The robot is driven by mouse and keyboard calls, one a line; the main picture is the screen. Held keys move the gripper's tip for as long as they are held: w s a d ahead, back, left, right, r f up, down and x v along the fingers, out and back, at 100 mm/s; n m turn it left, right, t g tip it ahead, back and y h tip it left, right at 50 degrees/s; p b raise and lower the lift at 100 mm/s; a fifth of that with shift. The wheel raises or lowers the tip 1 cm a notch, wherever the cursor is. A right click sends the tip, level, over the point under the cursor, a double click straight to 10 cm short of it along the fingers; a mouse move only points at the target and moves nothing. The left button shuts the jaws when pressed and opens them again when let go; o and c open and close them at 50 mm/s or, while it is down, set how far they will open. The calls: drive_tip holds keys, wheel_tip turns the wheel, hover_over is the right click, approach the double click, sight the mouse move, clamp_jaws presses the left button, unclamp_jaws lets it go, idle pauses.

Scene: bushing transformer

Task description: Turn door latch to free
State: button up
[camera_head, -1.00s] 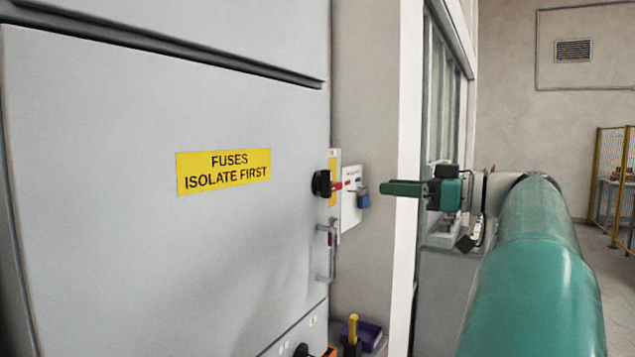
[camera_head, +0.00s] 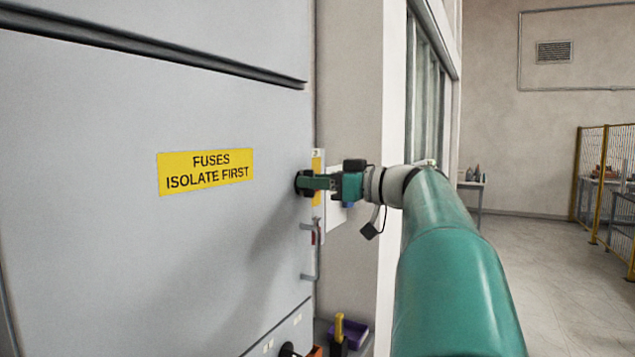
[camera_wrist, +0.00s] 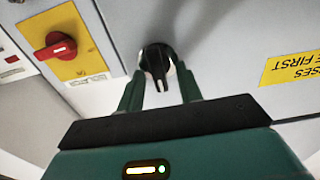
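The door latch is a black rotary knob (camera_wrist: 156,60) at the right edge of the grey cabinet door (camera_head: 90,260). In the wrist view its grip bar stands roughly upright in the picture. My gripper (camera_wrist: 156,84) is open, its two green fingers one on each side of the knob's lower part, with gaps visible between fingers and grip bar. In the head view my gripper (camera_head: 312,182) reaches the knob (camera_head: 301,183) from the right and partly covers it. Whether a finger touches the knob cannot be told.
A red rotary switch (camera_wrist: 54,51) on a yellow plate sits beside the latch. Below the latch is a metal handle (camera_head: 316,250) on the door edge. A purple bin (camera_head: 354,333) stands low down. A yellow fence (camera_head: 590,185) is far right; the floor there is clear.

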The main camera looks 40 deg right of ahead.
drive_tip(key=shift+w+f, duration=0.1)
drive_tip(key=shift+w, duration=0.05)
drive_tip(key=c, duration=0.7)
drive_tip(key=shift+m, duration=0.4)
drive_tip(key=m, duration=0.7)
drive_tip(key=shift+w+d+m, duration=0.1)
drive_tip(key=shift+d+m, duration=0.05)
drive_tip(key=shift+m, duration=0.25)
drive_tip(key=m, duration=0.4)
drive_tip(key=shift+f+m, duration=0.2)
drive_tip(key=shift+m, duration=0.1)
drive_tip(key=m, duration=0.4)
drive_tip(key=shift+f+m, duration=0.1)
drive_tip(key=shift+m, duration=0.3)
